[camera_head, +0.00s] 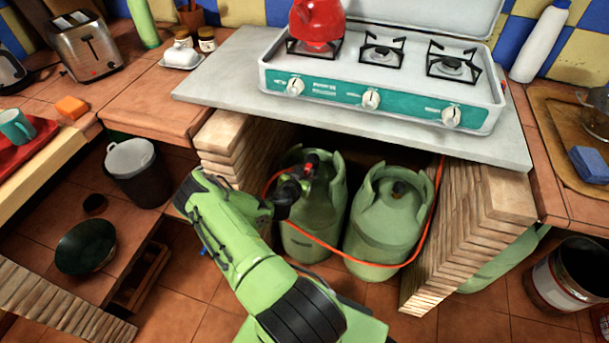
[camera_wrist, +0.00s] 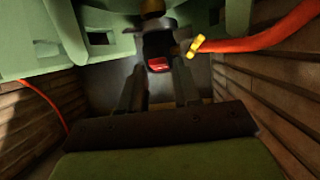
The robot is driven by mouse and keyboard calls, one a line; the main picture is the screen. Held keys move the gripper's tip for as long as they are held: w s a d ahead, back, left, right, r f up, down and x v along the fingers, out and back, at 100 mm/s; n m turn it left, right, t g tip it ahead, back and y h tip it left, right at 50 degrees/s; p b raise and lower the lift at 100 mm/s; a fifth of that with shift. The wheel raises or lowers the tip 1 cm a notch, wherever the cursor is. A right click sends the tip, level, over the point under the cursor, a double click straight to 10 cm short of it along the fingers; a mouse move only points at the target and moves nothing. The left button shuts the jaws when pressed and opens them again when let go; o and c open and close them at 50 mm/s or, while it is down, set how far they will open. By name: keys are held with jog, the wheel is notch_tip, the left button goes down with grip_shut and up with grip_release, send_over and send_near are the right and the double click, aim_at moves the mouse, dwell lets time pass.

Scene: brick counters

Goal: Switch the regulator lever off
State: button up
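The regulator's red lever (camera_wrist: 158,64) shows in the wrist view, just beyond and between my gripper's two dark fingers (camera_wrist: 160,80). The fingers are apart, with a gap between them and the lever. The dark regulator body (camera_wrist: 157,44) is behind the lever, with an orange hose (camera_wrist: 255,38) and a yellow fitting (camera_wrist: 197,45) to its right. In the head view, my gripper (camera_head: 298,183) is at the top of the left green gas cylinder (camera_head: 308,235). A small red part (camera_head: 312,160) shows there; my gripper and arm partly hide the regulator.
A second green cylinder (camera_head: 388,225) stands close on the right. Brick piers (camera_head: 470,225) flank the niche, under a grey slab (camera_head: 228,75) bearing a stove (camera_head: 380,95) with a red kettle (camera_head: 317,20). The orange hose runs across the cylinders' fronts. A bin (camera_head: 138,172) stands left.

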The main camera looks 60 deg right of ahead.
jog(key=shift+d+f, duration=0.1)
jog(key=shift+d, duration=0.25)
jog(key=shift+c, duration=0.3)
grip_shut()
jog(key=shift+f, duration=0.2)
jog(key=shift+f+h, duration=0.15)
jog(key=shift+h, duration=0.65)
jog(key=shift+o, duration=0.3)
grip_release()
